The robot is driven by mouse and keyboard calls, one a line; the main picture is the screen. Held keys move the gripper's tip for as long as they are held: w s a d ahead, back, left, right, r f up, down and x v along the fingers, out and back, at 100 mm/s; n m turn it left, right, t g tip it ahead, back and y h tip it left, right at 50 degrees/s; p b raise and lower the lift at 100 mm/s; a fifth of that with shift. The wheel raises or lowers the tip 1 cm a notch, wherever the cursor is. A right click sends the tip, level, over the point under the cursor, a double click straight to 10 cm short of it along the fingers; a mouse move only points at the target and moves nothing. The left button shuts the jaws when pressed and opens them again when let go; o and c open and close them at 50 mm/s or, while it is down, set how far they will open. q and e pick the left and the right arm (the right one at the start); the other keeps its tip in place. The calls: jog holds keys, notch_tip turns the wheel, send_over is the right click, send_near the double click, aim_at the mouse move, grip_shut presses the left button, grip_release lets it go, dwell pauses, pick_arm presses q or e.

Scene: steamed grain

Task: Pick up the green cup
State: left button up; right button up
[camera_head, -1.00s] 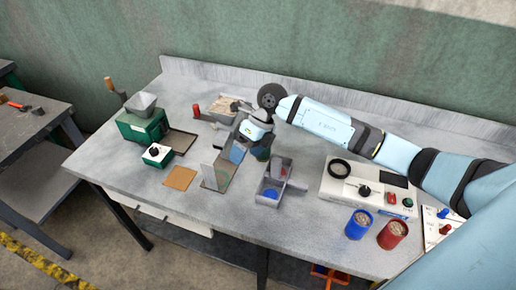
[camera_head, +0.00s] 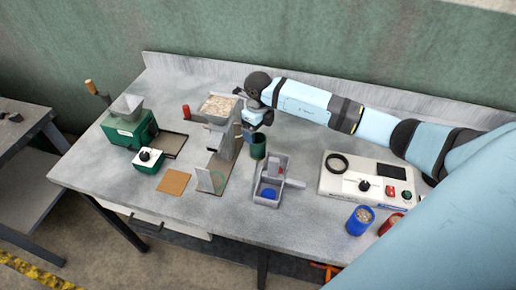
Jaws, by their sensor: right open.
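A dark green cup (camera_head: 258,149) stands upright on the grey workbench, behind the grey bin. My right arm reaches in from the right, and its gripper (camera_head: 249,134) is just above and to the left of the cup's rim. The gripper is open. Its fingertips are small here and partly hidden, so I cannot tell whether they touch the cup. My left gripper is not in view.
A grey stand with a grain-filled tray (camera_head: 220,107) is just left of the gripper. A grey bin (camera_head: 269,190) with a blue item is in front. A white control box (camera_head: 366,181) and a blue can (camera_head: 360,220) are at right; a green machine (camera_head: 129,127) is at left.

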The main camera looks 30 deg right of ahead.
aim_at(258, 137)
notch_tip(258, 137, down, 4)
jog(key=shift+w+f+p, duration=0.15)
jog(key=shift+f+p, duration=0.05)
jog(key=shift+p, duration=0.3)
jog(key=shift+c, duration=0.5)
jog(key=c, duration=1.1)
jog(key=shift+c, duration=0.2)
jog(key=shift+r, duration=0.15)
